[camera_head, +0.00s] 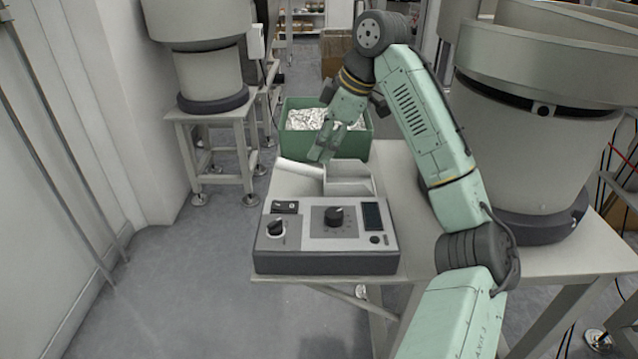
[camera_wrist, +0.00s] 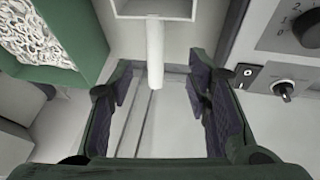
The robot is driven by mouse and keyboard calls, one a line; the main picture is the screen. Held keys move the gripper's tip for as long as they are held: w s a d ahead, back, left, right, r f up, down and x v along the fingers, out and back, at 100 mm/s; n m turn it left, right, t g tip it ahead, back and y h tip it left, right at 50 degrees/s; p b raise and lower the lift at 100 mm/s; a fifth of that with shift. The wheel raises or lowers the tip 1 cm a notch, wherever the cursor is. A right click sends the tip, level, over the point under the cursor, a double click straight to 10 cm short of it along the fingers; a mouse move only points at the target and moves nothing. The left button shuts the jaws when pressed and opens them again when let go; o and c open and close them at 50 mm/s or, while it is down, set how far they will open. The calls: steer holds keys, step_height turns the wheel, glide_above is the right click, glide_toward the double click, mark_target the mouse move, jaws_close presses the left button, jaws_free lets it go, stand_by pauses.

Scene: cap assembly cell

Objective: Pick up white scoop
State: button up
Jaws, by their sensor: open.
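The white scoop (camera_head: 349,186) rests on the table behind the control box, with its open boxy body to the right and its handle pointing left. In the wrist view its round handle (camera_wrist: 155,50) comes down from the body at the top edge, and its end shows between my fingers. My gripper (camera_head: 327,148) is low over the scoop, near where the handle meets the body. In the wrist view my gripper (camera_wrist: 162,85) is open, with a finger on each side of the handle and gaps between. I cannot tell how far the fingertips are above it.
A grey control box (camera_head: 325,240) with knobs stands at the table's front. A green bin (camera_head: 354,147) of small metallic parts stands behind the scoop. A large round feeder (camera_head: 530,130) is at the right. Bare table (camera_head: 405,225) lies right of the control box.

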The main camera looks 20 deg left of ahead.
mark_target(308, 167)
steer(key=x, duration=0.5)
steer(key=shift+f, duration=0.15)
steer(key=shift+w+p+x, duration=0.15)
steer(key=shift+x, duration=1.15)
steer(key=shift+w+p+x, duration=0.15)
steer(key=shift+x, duration=1.1)
steer(key=shift+a, duration=0.15)
jaws_close()
